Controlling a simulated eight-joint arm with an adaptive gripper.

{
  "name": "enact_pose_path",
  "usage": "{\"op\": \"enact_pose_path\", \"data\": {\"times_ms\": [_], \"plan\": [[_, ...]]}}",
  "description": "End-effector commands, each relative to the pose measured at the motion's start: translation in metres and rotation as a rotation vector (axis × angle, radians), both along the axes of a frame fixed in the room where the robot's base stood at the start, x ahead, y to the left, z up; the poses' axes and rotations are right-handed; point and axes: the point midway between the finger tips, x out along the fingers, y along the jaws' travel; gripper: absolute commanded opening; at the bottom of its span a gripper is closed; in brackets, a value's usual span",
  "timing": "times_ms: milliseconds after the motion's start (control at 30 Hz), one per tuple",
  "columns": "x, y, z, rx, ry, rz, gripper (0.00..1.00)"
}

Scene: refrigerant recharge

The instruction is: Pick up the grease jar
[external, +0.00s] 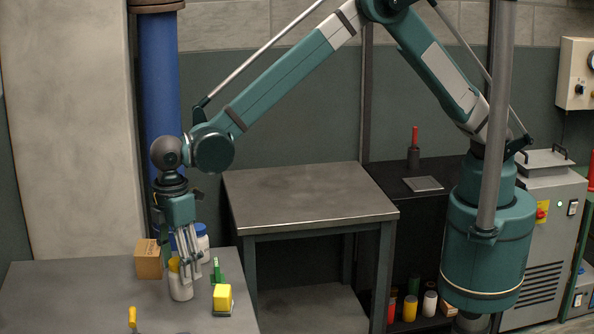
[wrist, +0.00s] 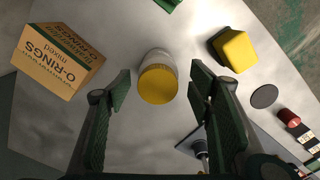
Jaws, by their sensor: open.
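A pale jar with a yellow lid (wrist: 157,84) stands on the grey workbench (external: 60,290); no label on it is readable. In the external view the jar (external: 181,291) is below and partly behind my gripper (external: 188,270). In the wrist view my gripper (wrist: 160,88) is open, with one finger on each side of the jar. Gaps show between both fingers and the lid, so nothing is held. How far the fingertips are above or beside the jar is hard to tell.
A cardboard box marked O-RINGS (wrist: 58,60) stands left of the jar. A yellow block (external: 222,298) sits to the right, and a blue-lidded container (external: 202,243) stands behind. A yellow-handled tool (external: 132,317) is near the front. An empty table (external: 310,190) stands further right.

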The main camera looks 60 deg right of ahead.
Motion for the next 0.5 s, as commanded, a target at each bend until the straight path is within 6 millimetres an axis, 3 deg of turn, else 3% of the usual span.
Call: {"op": "enact_pose_path", "data": {"times_ms": [167, 500], "plan": [[0.001, 0.000, -0.005, 0.000, 0.000, 0.000, 0.52], [0.003, -0.002, -0.041, 0.000, 0.000, 0.000, 0.52]]}}
